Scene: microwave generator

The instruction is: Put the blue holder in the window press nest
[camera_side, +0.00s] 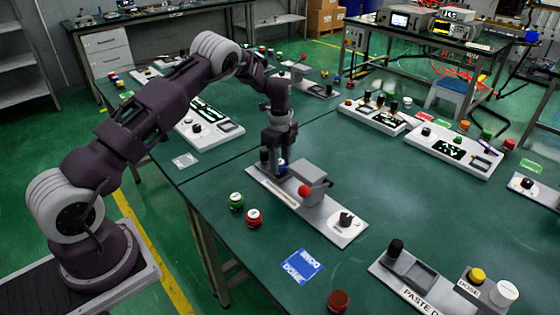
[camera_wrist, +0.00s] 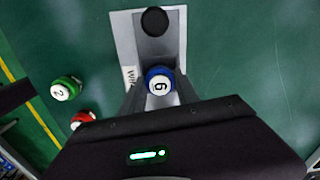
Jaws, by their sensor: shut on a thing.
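The blue holder (camera_wrist: 160,82), with a white numbered top, is between the fingers of my gripper (camera_wrist: 159,92) in the wrist view. Only a bit of its blue (camera_side: 283,163) shows in the side view. My gripper (camera_side: 280,160) points down and is shut on the holder. The window press (camera_side: 342,232) is a pale base with a grey block, a red ball and black knobs. The holder is over or in the grey channel (camera_wrist: 160,50) at the press's far-left end in the side view. The fingers hide its underside, so I cannot tell whether it rests in the nest.
A green holder (camera_side: 236,201) and a red holder (camera_side: 254,217) stand left of the press. A blue DOSE card (camera_side: 302,266) lies in front. The paste dose station (camera_side: 420,285) is at the front right.

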